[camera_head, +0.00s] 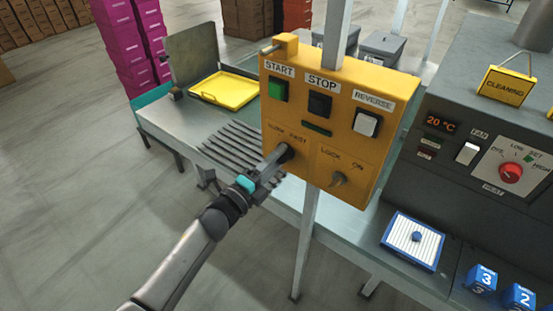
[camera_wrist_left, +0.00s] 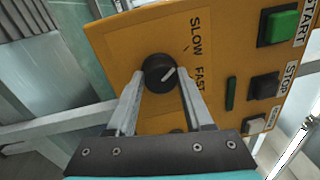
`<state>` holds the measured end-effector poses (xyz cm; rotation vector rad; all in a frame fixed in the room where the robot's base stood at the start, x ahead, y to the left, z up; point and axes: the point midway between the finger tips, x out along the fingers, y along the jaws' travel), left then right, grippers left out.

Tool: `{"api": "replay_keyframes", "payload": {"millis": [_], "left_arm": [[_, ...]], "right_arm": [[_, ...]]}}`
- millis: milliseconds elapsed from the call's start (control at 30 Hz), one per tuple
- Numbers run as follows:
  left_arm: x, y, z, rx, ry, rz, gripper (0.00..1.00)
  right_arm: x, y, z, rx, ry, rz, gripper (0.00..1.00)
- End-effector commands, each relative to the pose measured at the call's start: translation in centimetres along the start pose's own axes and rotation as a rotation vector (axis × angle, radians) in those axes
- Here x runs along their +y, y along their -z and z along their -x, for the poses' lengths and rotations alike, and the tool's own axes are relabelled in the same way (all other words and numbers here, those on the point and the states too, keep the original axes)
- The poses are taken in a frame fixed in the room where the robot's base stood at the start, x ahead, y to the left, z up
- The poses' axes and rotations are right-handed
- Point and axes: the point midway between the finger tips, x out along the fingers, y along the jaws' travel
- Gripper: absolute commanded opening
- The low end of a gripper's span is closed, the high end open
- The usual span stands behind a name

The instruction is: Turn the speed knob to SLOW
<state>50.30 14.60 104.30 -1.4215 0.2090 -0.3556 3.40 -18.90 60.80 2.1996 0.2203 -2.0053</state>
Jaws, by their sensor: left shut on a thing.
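The yellow control panel (camera_head: 392,97) carries a round black speed knob (camera_wrist_left: 153,66) below its buttons. In the left wrist view the words SLOW (camera_wrist_left: 196,35) and FAST (camera_wrist_left: 201,79) stand beside the knob. The knob's white mark slants up and right in that view, toward the SLOW side. My left gripper (camera_wrist_left: 160,80) is shut on the knob, one finger on each side of it. In the head view my left gripper (camera_head: 283,156) reaches the panel's lower left and largely hides the knob. My right gripper is not in view.
The panel also has a green START button (camera_head: 278,90), a black STOP button (camera_head: 319,104), a white REVERSE button (camera_head: 366,123) and a LOCK/ON key switch (camera_head: 339,179). A grey machine (camera_head: 450,130) stands at right. A yellow tray (camera_head: 228,90) lies behind left.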

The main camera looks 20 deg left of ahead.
Motion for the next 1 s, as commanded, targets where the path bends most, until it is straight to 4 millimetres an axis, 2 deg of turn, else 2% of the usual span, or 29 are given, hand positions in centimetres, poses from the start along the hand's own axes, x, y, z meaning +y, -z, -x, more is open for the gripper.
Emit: {"api": "replay_keyframes", "payload": {"millis": [33, 67, 300, 667, 767, 1000], "left_arm": [[-0.2, 0.0, -0.1, 0.0, 0.004, 0.004, 0.0], [-0.2, 0.0, -0.1, 0.0, 0.004, 0.004, 0.55], [-0.1, 0.0, -0.1, 0.0, 0.003, 0.002, 0.82], [0.0, 0.0, 0.5, 0.0, 0.0, 0.0, 0.82], [0.1, 0.0, 1.5, 0.001, -0.001, 0.0, 0.82], [0.1, 0.1, 5.5, 0.001, -0.002, 0.0, 0.82]], "right_arm": [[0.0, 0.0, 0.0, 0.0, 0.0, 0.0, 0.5], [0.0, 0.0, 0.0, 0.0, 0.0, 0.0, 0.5], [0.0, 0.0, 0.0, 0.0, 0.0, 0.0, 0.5], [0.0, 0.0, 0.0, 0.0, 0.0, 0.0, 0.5], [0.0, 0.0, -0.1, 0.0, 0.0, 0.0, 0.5], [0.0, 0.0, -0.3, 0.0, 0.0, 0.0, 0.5]]}}
